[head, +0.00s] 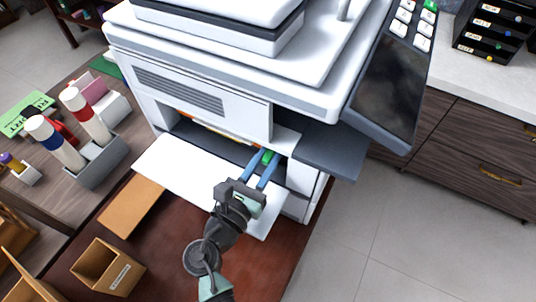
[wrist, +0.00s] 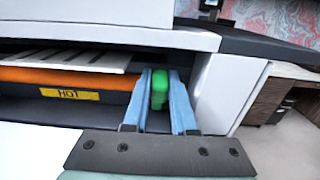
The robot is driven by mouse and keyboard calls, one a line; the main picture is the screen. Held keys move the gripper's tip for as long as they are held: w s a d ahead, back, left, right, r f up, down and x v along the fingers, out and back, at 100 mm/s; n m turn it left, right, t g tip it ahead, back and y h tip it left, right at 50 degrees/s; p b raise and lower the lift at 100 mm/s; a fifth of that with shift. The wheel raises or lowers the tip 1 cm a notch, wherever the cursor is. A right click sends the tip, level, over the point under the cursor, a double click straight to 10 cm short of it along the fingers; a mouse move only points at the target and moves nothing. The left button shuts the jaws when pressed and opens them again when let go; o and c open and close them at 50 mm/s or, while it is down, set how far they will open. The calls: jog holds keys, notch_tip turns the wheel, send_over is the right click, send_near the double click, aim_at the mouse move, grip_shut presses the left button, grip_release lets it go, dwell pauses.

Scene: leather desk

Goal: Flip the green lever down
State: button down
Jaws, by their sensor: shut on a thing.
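The green lever (wrist: 159,90) is inside the open front of the white printer, at the right end of the opening. My gripper (wrist: 160,80) reaches into the opening, and its two blue fingers stand on either side of the lever, shut on it. In the head view my gripper (head: 268,162) comes in over the lowered white front panel (head: 185,172), with the green lever (head: 266,157) showing between its fingertips. The lower part of the lever is hidden by the fingers and palm.
An orange bar with a yellow HOT label (wrist: 69,94) lies left of the fingers. The printer's right wall (wrist: 225,88) is close on the right. A dark side tray (head: 330,150) and tilted control screen (head: 385,85) jut out at right. An open box (head: 105,268) sits front left.

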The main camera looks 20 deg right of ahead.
jog(key=shift+s+f+b, duration=0.1)
jog(key=shift+f+b, duration=0.3)
jog(key=shift+b, duration=0.6)
jog(key=shift+s+a+t+h+b, duration=0.2)
jog(key=shift+t+h+b, duration=0.3)
jog(key=shift+b, duration=0.45)
jog(key=shift+r, duration=0.2)
jog(key=c, duration=0.7)
grip_release()
jog(key=shift+a, duration=0.1)
